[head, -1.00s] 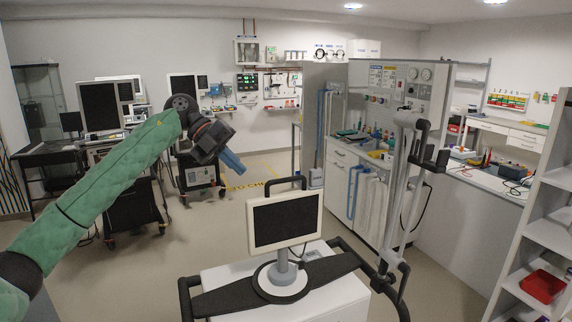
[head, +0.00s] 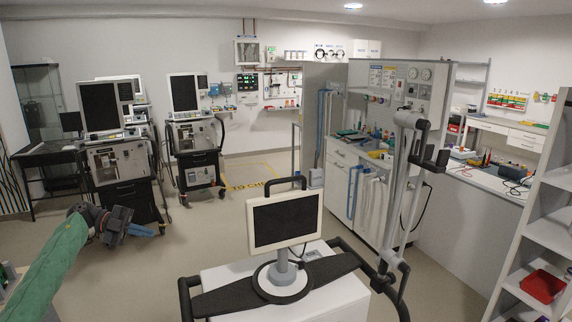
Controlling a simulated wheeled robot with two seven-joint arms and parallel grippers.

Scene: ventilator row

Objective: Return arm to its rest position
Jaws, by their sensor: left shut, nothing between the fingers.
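My left arm, in a green sleeve, comes in from the lower left of the head view. Its dark gripper with blue fingers (head: 141,230) is low on the left, in front of the nearer ventilator cart, and looks shut and empty. It is well apart from the ventilator screen (head: 285,218) on the white cart (head: 300,292) in the foreground. My right gripper is not in view.
Ventilator carts stand at the left (head: 122,165) and left of centre (head: 194,150). A jointed grey support arm (head: 400,190) rises right of the foreground cart. White shelves (head: 545,235) hold a red bin (head: 541,286). Open floor (head: 225,215) lies in the middle.

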